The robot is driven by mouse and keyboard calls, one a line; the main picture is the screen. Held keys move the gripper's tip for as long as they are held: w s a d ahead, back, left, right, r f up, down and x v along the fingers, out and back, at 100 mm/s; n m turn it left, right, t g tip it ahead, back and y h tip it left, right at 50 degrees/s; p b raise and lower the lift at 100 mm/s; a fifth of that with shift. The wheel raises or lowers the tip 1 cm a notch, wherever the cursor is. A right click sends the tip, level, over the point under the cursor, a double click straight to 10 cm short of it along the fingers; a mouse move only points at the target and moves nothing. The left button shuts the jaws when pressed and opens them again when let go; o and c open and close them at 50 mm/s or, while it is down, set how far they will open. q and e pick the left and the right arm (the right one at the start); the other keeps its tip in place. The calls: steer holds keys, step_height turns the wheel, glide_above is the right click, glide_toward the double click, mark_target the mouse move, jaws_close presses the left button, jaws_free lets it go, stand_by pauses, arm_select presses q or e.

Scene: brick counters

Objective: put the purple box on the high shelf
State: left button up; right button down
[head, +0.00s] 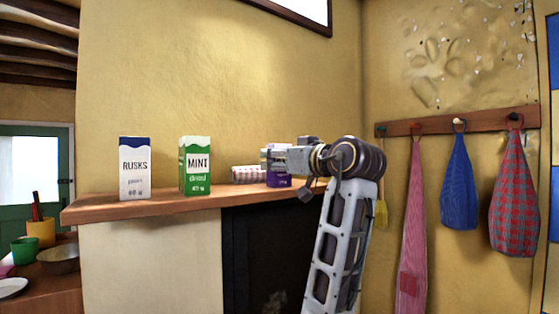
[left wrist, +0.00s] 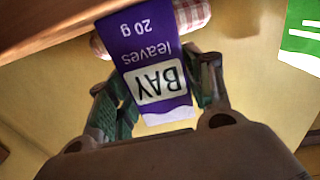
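The purple box (head: 279,181) is at the right part of the wooden shelf (head: 170,204) in the head view, partly hidden by my left gripper (head: 272,158). Its bottom is at about the shelf's level; I cannot tell whether it rests there. In the left wrist view the purple box (left wrist: 155,65) shows upside down, with "BAY leaves 20 g" on its face. The fingers of my left gripper (left wrist: 165,100) lie against both its sides, shut on it. My right gripper is not in view.
A dark opening (head: 270,250) is below. Cloths hang from a rail (head: 460,121) at right.

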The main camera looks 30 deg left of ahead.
arm_select(q)
steer(key=shift+o, duration=1)
steer(key=shift+r, duration=0.15)
steer(key=b+v, duration=0.3)
steer(key=v, duration=0.9)
